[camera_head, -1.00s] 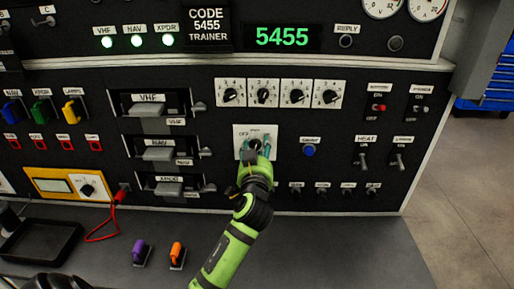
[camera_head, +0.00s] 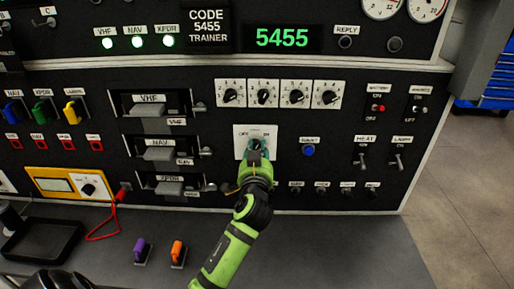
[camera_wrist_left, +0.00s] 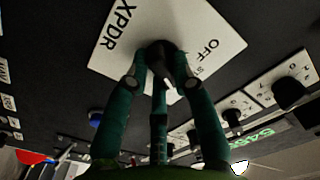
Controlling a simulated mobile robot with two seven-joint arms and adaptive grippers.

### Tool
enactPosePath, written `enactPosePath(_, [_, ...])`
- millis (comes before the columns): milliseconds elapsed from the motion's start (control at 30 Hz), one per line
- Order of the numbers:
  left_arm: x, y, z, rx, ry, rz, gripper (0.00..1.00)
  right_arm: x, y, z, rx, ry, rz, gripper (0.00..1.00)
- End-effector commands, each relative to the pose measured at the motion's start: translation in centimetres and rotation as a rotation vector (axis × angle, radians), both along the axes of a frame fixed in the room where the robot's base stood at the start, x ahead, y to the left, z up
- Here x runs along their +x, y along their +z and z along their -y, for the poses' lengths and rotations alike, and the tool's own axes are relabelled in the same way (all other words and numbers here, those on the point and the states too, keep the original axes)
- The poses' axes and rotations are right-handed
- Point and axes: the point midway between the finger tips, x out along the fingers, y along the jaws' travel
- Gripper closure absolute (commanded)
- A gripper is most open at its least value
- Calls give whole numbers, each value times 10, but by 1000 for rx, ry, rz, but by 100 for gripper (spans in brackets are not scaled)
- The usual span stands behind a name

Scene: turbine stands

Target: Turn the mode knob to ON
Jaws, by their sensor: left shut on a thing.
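My right gripper is not in view.
Four-position-style code knobs (camera_head: 264,96) sit above the plate, and a blue button (camera_head: 309,150) is to its right. Lever switches for VHF (camera_head: 148,110) and NAV are on the left. Purple (camera_head: 139,251) and orange (camera_head: 176,251) pieces stand on the desk. A green 5455 display is lit.

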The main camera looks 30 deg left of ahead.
Motion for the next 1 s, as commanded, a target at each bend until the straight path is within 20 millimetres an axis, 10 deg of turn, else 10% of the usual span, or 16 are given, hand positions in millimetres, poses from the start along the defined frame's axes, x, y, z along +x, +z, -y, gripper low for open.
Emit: enactPosePath(1000, [0,-2,0,294,0,-179,100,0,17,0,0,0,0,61])
